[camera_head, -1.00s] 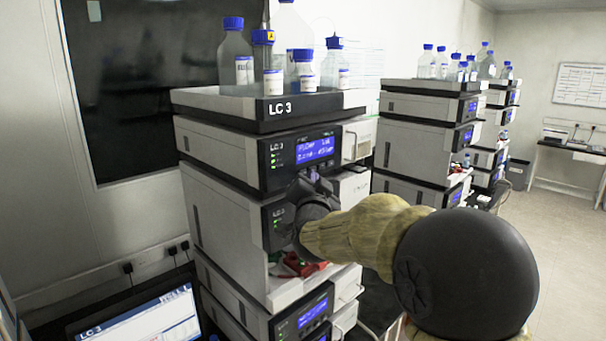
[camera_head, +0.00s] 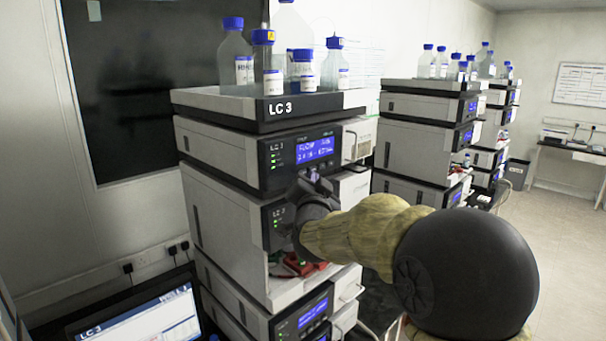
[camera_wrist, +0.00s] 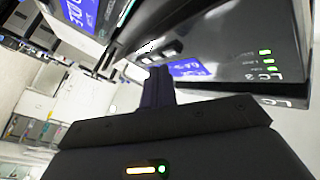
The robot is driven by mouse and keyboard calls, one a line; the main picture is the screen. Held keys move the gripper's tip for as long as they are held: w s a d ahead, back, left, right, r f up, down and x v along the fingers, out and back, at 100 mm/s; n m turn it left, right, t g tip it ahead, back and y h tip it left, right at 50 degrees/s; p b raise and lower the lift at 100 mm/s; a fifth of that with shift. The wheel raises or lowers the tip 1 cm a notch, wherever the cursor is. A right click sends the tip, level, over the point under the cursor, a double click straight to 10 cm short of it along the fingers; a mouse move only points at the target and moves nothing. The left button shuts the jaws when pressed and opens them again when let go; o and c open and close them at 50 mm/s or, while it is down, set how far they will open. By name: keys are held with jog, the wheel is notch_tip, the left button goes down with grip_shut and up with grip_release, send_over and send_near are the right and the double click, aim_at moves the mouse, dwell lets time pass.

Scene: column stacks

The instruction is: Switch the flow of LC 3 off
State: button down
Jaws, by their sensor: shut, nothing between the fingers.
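The LC 3 stack stands in the centre of the head view, with its label on the top tray (camera_head: 325,107). Its upper module (camera_head: 222,156) has a lit blue display (camera_head: 316,148) with a first word like FLOW; the rest is too blurred to read. Green lights (camera_head: 276,157) glow left of the display. My gripper (camera_head: 313,179) is shut and empty, with its tips just below this display. In the wrist view, the shut fingers (camera_wrist: 158,75) are close to small dark buttons (camera_wrist: 173,49) beside a blue display (camera_wrist: 188,68). I cannot tell whether they touch.
Blue-capped bottles (camera_head: 236,62) stand in the top tray. Lower modules include another blue display (camera_head: 312,312). A laptop marked LC 3 (camera_head: 150,318) sits at lower left. Other stacks (camera_head: 415,148) stand to the right, with open floor (camera_head: 565,230) beyond.

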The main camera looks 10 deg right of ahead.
jog(key=shift+w, duration=0.1)
jog(key=shift+w+a, duration=0.25)
jog(key=shift+w, duration=0.05)
jog(key=shift+w+a, duration=0.25)
jog(key=shift+w, duration=0.05)
dwell(1.1)
jog(key=shift+d+b, duration=0.1)
jog(key=shift+b, duration=0.2)
jog(key=shift+s+d+b, duration=0.4)
jog(key=shift+s+b, duration=0.2)
jog(key=shift+s, duration=0.05)
jog(key=s+d+b, duration=0.1)
jog(key=s+b, duration=0.1)
jog(key=s+d+b, duration=0.1)
jog(key=s+d, duration=0.1)
jog(key=shift+b, duration=0.35)
